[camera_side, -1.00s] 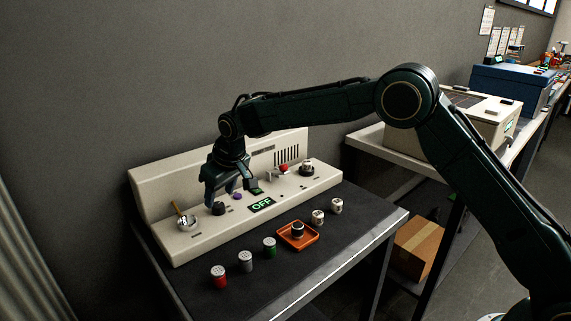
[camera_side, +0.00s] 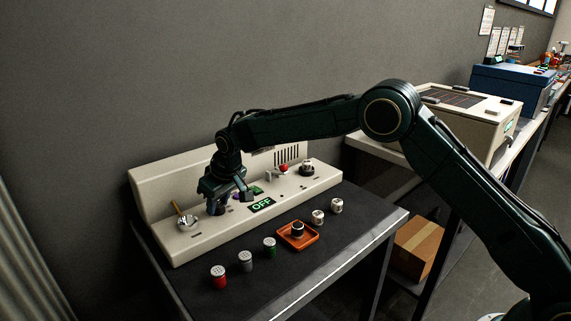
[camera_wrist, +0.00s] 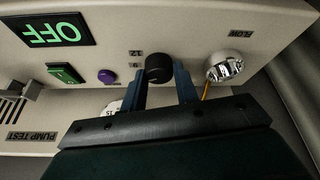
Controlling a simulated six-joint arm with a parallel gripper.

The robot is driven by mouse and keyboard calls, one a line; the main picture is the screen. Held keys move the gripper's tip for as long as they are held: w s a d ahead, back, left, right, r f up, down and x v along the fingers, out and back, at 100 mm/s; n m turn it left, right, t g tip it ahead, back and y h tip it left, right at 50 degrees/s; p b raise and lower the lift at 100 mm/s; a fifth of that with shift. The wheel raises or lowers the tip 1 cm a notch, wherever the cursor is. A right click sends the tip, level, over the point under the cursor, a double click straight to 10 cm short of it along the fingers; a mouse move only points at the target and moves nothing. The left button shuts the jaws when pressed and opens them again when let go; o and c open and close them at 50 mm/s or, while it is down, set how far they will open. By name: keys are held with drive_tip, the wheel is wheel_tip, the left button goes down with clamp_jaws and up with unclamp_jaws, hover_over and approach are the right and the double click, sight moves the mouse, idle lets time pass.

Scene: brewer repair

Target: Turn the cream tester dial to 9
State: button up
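The cream tester (camera_side: 182,240) is a long console with a raised back, set on the dark bench. Its black dial knob (camera_wrist: 158,68) shows in the wrist view, with small number labels, one reading 12, just left of it. In the side view the knob is mostly hidden by my gripper (camera_side: 230,205). In the wrist view the two blue fingers of my gripper (camera_wrist: 162,72) stand on either side of the knob, seemingly open around it. I cannot tell whether they touch it. The dial's exact setting is not readable.
A metal flow fitting (camera_wrist: 224,68) is close right of the knob in the wrist view. A purple button (camera_wrist: 107,76), a green switch (camera_wrist: 64,74) and an OFF display (camera_wrist: 52,32) lie left. An orange tray (camera_side: 298,236) and several small canisters stand on the bench in front.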

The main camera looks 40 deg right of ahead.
drive_tip(key=shift+a+m+h, duration=0.1)
drive_tip(key=shift+m+h, duration=0.6)
drive_tip(key=shift+m, duration=0.9)
drive_tip(key=o, duration=1)
drive_tip(key=shift+r, duration=0.15)
drive_tip(key=v, duration=1.3)
drive_tip(key=shift+s+r, duration=0.1)
drive_tip(key=shift+r, duration=0.15)
